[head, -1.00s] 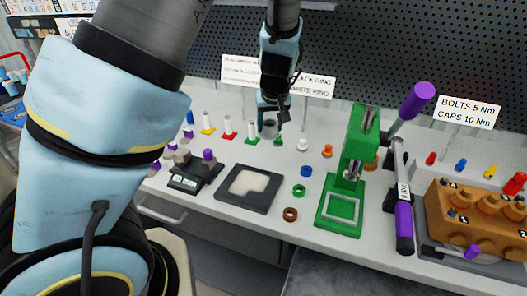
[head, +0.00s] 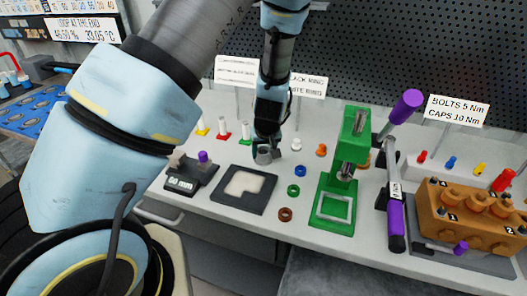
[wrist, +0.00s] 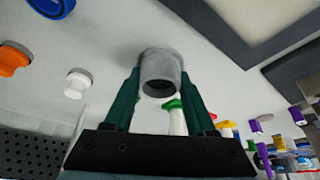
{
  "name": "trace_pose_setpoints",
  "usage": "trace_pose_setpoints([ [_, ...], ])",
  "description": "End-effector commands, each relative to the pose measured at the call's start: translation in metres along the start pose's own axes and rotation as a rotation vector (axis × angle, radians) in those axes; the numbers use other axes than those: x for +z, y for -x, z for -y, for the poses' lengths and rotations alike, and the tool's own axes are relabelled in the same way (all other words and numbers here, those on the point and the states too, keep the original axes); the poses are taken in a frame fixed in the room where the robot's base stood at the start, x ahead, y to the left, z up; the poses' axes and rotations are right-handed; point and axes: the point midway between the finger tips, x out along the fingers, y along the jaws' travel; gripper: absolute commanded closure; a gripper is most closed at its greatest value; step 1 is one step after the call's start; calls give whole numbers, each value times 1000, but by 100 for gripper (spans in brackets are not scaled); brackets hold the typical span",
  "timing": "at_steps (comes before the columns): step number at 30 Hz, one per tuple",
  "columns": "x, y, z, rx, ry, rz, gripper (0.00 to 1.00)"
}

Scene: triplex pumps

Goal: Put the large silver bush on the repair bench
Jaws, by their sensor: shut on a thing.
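The silver bush (head: 264,157) is a grey hollow cylinder, held at the end of my gripper (head: 267,144). In the wrist view the bush (wrist: 161,72) sits between the two dark green fingers of my gripper (wrist: 161,88), with its open end facing the camera. My gripper is shut on it. The bush is over the pale repair bench (head: 222,214), just behind the dark tray. I cannot tell whether its lower end touches the bench top.
The dark tray (head: 226,201) with a pale pad lies in front of the bush. Blue (head: 300,171), green (head: 293,190) and brown (head: 285,214) rings lie to its right. A green press (head: 341,188) stands further right. Coloured pegs stand behind, and a gauge (head: 184,181) is left.

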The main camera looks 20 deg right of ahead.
Motion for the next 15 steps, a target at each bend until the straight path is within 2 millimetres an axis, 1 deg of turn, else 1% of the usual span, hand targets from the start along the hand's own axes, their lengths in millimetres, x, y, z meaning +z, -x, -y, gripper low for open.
trace_pose_setpoints([
  [5, 2, -4, 0, 0, 0, 0, 100],
  [6, 1, -2, 0, 0, 0, 0, 40],
  [13, 1, -2, 0, 0, 0, 0, 14],
  [15, 1, -2, 0, 0, 0, 0, 14],
])
